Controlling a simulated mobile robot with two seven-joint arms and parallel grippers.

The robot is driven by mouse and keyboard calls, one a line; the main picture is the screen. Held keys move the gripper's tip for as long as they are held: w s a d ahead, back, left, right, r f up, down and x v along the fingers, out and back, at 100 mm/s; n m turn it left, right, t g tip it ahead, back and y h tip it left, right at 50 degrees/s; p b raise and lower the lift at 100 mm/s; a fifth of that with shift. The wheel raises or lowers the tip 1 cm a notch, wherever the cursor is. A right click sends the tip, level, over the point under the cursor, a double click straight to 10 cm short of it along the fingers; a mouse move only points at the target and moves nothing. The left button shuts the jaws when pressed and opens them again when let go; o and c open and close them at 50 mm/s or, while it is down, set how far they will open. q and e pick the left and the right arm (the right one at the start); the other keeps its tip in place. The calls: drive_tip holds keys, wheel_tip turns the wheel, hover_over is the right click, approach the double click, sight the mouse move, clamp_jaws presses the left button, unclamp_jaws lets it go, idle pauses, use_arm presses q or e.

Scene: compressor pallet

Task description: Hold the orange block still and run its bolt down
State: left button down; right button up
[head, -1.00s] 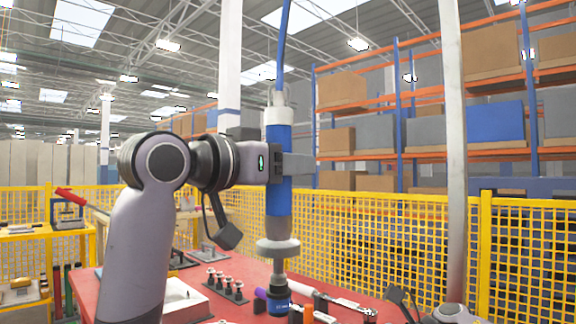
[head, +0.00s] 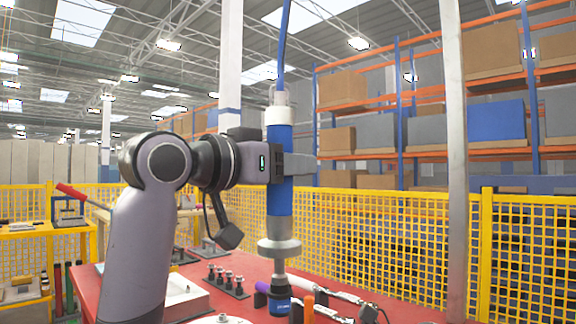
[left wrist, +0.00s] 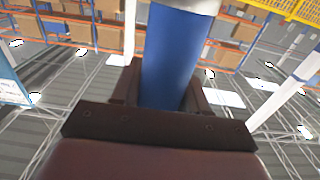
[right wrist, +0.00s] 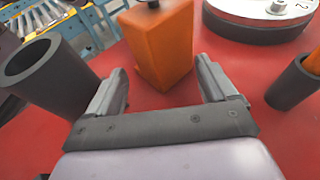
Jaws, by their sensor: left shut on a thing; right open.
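My left gripper (head: 283,166) is shut around a blue cylindrical driver tool (head: 280,200). The tool hangs upright, with a cable at its top and a pale collar low down. The tool also shows between the fingers in the left wrist view (left wrist: 175,55). The orange block (right wrist: 160,45) stands on the red table in the right wrist view, with the dark head of its bolt (right wrist: 152,4) at the top edge. My right gripper (right wrist: 160,88) is open and empty. The block is just beyond the fingertips, lined up with the gap between them.
In the right wrist view a black tube (right wrist: 45,75) stands left of the block, a round disc (right wrist: 262,18) lies behind right, and a black cup (right wrist: 292,85) stands right. In the head view a rack of bolts (head: 228,283) and several tools crowd the red table.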

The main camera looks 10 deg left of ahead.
use_arm(q)
drive_tip(key=shift+f+b, duration=0.5)
drive_tip(key=shift+b, duration=0.25)
use_arm(e)
drive_tip(key=x, duration=0.3)
drive_tip(key=shift+s+a+f, duration=0.15)
drive_tip(key=shift+a+f, duration=0.05)
use_arm(q)
drive_tip(key=shift+f+b, duration=0.35)
drive_tip(key=shift+f, duration=0.05)
use_arm(e)
drive_tip(key=shift+s+a+f, duration=0.1)
drive_tip(key=shift+a+f, duration=0.1)
drive_tip(key=shift+a, duration=0.4)
use_arm(q)
drive_tip(key=shift+f, duration=0.15)
use_arm(e)
drive_tip(key=shift+s+a, duration=0.15)
drive_tip(key=shift+a, duration=0.2)
drive_tip(key=shift+r, duration=0.1)
drive_tip(key=c, duration=1.2)
use_arm(q)
drive_tip(key=shift+s+a, duration=0.1)
drive_tip(key=shift+a, duration=0.05)
